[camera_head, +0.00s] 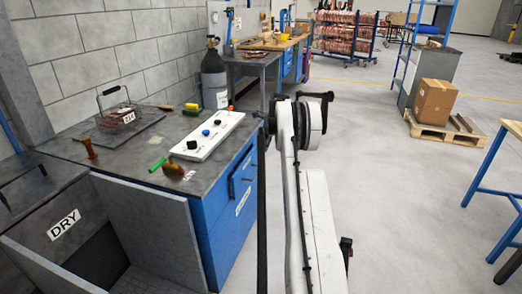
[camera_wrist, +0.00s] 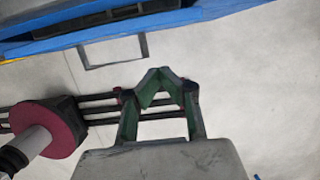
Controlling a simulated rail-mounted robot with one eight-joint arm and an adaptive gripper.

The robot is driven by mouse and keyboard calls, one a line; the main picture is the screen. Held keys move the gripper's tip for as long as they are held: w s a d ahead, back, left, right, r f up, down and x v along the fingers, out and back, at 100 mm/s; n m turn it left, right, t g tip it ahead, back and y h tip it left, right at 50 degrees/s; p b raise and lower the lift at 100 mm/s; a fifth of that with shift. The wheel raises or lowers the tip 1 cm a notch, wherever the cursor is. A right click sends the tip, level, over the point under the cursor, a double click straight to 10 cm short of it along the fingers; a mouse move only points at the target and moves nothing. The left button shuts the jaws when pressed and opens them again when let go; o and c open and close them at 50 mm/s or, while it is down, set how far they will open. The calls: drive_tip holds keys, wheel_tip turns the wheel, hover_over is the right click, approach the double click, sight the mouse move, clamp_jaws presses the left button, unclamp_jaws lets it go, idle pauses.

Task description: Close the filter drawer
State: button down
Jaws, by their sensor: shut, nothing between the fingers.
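The blue cabinet (camera_head: 215,235) stands under the grey worktop, left of my arm in the head view. Its right side shows a drawer front with a dark handle (camera_head: 247,162) and a white label; how far the drawer is out cannot be told there. In the wrist view a blue drawer edge (camera_wrist: 200,13) with a dark band crosses the top, and a grey rectangular handle (camera_wrist: 113,66) hangs from it. My gripper (camera_wrist: 163,72) has its green-padded fingers shut and empty, below and right of the handle, apart from it. In the head view I cannot make out the fingers.
The worktop holds a white panel with knobs (camera_head: 208,137), a wire basket (camera_head: 118,117) and small tools. A grey gas cylinder (camera_head: 214,75) stands behind. A pallet with a cardboard box (camera_head: 435,101) is at right. A blue-legged table (camera_head: 495,165) stands at the right edge. Open floor lies between.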

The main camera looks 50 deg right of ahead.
drive_tip(key=p+v, duration=0.1)
drive_tip(key=v, duration=0.6)
drive_tip(key=shift+r+p, duration=0.2)
drive_tip(key=shift+p, duration=0.1)
drive_tip(key=c, duration=2.3)
unclamp_jaws()
drive_tip(key=shift+r, duration=0.2)
drive_tip(key=shift+o, duration=1.3)
drive_tip(key=shift+s+f, duration=0.1)
drive_tip(key=shift+f, duration=0.15)
drive_tip(key=shift+o, duration=1.4)
wheel_tip(320, 180, down, 7)
drive_tip(key=n+t+b, duration=0.2)
drive_tip(key=n+t, duration=0.1)
drive_tip(key=shift+s+a+n+y, duration=0.3)
drive_tip(key=shift+s+a, duration=0.05)
drive_tip(key=shift+a, duration=0.05)
drive_tip(key=n+t+h+b, duration=0.3)
drive_tip(key=n+t+b, duration=0.2)
drive_tip(key=n+t, duration=0.55)
approach(256, 173)
drive_tip(key=w+b, duration=0.1)
drive_tip(key=w, duration=0.2)
drive_tip(key=w+d+f+b, duration=0.1)
drive_tip(key=w, duration=0.3)
drive_tip(key=w+f+b, duration=0.1)
drive_tip(key=w, duration=0.2)
drive_tip(key=shift+w+d+f+b, duration=0.15)
drive_tip(key=shift+w+d+b, duration=0.05)
drive_tip(key=shift+d+b, duration=0.15)
